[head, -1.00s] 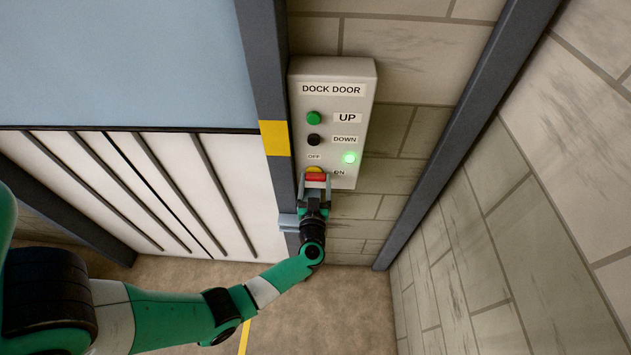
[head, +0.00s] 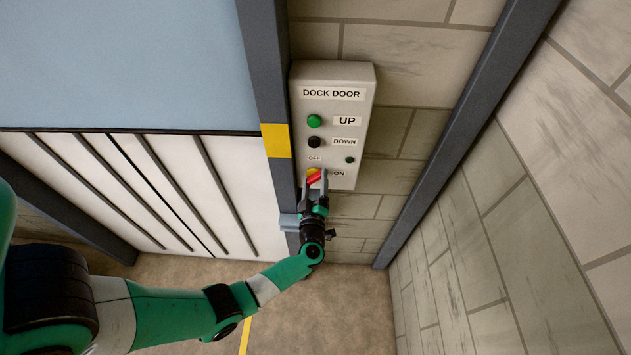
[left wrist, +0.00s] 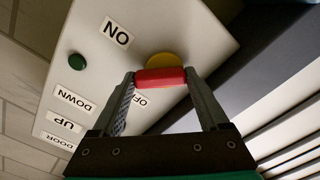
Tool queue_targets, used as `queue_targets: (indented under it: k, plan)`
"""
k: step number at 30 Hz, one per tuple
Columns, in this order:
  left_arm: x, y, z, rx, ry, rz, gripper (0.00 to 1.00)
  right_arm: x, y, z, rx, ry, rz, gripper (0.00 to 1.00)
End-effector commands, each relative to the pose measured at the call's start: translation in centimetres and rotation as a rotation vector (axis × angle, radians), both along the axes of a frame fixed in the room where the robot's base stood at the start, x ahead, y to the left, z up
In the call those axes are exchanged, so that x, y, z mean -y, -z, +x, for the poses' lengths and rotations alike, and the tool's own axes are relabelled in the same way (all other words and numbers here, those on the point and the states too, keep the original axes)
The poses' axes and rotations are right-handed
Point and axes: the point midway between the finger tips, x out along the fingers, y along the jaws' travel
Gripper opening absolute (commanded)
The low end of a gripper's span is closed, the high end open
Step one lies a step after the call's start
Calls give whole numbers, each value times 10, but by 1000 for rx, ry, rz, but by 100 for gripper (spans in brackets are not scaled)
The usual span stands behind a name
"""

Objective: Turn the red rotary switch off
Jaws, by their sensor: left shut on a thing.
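The red rotary switch (head: 314,178) sits on a yellow round base at the lower part of the grey DOCK DOOR control box (head: 366,100). Its red handle is tilted in the head view, between the OFF and ON labels. My left gripper (head: 314,184) is shut on the red handle from below. In the left wrist view the red handle (left wrist: 160,77) lies between the two fingertips, with the yellow base (left wrist: 166,60) behind it. The indicator lamp (head: 350,160) is dark green and unlit. My right gripper is not in view.
The box also has a green UP button (head: 314,121) and a black DOWN button (head: 313,142) above the switch. A dark door post (head: 264,75) with a yellow band stands just left of the box. A block wall (head: 520,220) is at the right.

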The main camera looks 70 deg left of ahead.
Motion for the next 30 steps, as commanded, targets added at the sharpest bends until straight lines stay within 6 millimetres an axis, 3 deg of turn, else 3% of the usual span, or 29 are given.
queue_targets:
  k: [18, 30]
  plan:
    - [-2, -2, -3, 503, -1, -257, 22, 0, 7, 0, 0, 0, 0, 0]
    - [-2, -3, -4, 689, -1, -353, 22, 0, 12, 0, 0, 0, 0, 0]
